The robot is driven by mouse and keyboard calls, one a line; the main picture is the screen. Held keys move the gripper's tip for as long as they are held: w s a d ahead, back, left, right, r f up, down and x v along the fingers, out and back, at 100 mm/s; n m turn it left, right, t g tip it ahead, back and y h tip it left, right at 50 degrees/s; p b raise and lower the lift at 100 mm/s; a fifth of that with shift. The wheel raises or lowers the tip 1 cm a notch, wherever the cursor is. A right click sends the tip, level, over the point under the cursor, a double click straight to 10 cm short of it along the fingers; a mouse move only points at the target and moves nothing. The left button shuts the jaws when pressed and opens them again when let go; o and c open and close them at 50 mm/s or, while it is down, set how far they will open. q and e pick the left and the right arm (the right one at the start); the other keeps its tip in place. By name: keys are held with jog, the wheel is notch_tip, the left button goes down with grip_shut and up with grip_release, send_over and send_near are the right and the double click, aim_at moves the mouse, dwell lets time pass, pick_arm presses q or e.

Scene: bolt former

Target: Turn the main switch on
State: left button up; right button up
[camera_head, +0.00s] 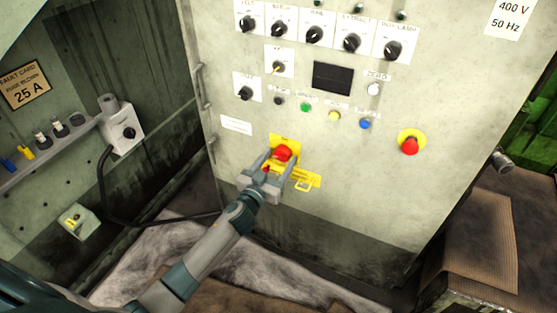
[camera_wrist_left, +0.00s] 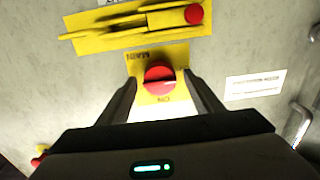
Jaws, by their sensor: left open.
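The main switch is a red rotary knob (camera_head: 283,152) on a yellow plate (camera_head: 286,139) low on the grey cabinet front. In the left wrist view the red knob (camera_wrist_left: 159,76) has a pale line across it, and its yellow plate (camera_wrist_left: 145,62) carries upside-down lettering, MAIN and ON. My left gripper (camera_head: 279,162) is at the knob with its fingers apart. In the left wrist view its fingertips (camera_wrist_left: 160,86) stand on either side of the knob, with no clear contact visible. My right gripper is not in view.
A yellow hasp-like fitting (camera_head: 306,181) sits just below the switch; its red ball end (camera_wrist_left: 194,14) shows in the wrist view. A red emergency button (camera_head: 410,145) is to the right. Black selector knobs and coloured buttons are above. A black cable (camera_head: 108,185) hangs at left.

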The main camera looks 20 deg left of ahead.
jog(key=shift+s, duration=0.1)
pick_arm(q)
jog(key=c, duration=1.1)
jog(key=shift+o, duration=0.2)
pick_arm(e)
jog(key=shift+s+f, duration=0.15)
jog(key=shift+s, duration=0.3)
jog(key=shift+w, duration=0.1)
